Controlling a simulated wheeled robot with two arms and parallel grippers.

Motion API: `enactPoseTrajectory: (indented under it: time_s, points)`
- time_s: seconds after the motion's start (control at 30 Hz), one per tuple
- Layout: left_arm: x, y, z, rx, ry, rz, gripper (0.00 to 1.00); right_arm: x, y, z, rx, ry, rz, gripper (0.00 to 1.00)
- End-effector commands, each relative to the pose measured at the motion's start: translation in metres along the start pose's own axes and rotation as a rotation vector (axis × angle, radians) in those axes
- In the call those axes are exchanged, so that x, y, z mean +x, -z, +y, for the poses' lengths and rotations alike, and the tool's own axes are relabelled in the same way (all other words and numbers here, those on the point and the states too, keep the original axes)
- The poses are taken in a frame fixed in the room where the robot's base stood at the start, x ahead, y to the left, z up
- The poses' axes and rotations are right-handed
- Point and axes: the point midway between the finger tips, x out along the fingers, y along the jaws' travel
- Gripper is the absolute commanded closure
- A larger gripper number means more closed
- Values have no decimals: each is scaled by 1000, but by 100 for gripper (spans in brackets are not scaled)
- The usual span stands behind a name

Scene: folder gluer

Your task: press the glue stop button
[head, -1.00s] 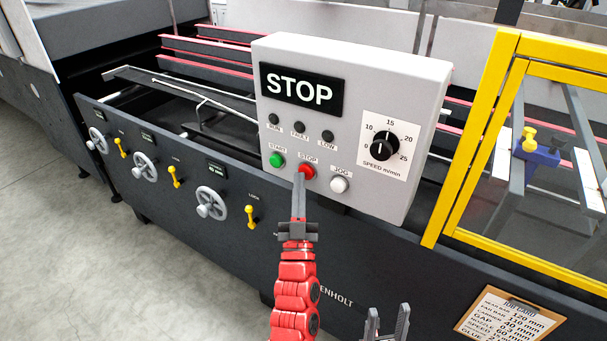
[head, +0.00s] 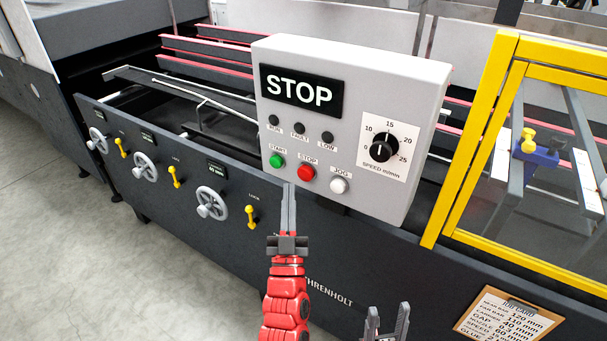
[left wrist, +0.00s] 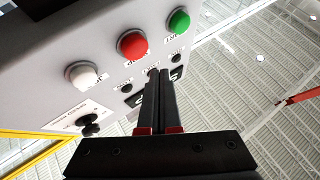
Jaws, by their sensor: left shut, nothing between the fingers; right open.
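The grey control box (head: 425,85) carries a black display reading STOP (head: 301,91). Its red STOP button (head: 306,173) sits between the green START button (head: 277,160) and the white JOG button (head: 339,185). The red button also shows in the left wrist view (left wrist: 132,44). My left gripper (head: 289,186) is shut and empty, its fingertips just below the box and apart from the red button. In the left wrist view its closed fingers (left wrist: 158,78) point up toward the box. My right gripper (head: 387,318) is open and empty at the bottom edge.
A speed dial (head: 384,146) is at the box's right. A yellow-framed guard (head: 470,150) stands to the right. Handwheels (head: 211,202) and yellow lock levers (head: 251,215) line the machine's side. A job card (head: 510,309) hangs at lower right. Three lamps above the buttons are dark.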

Motion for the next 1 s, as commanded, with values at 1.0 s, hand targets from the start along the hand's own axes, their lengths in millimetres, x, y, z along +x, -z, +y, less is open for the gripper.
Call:
enactPoseTrajectory:
  time_s: [1.0]
  points:
    - [-19,14,-14,1,1,0,100,3,1,0,0,0,0,50]
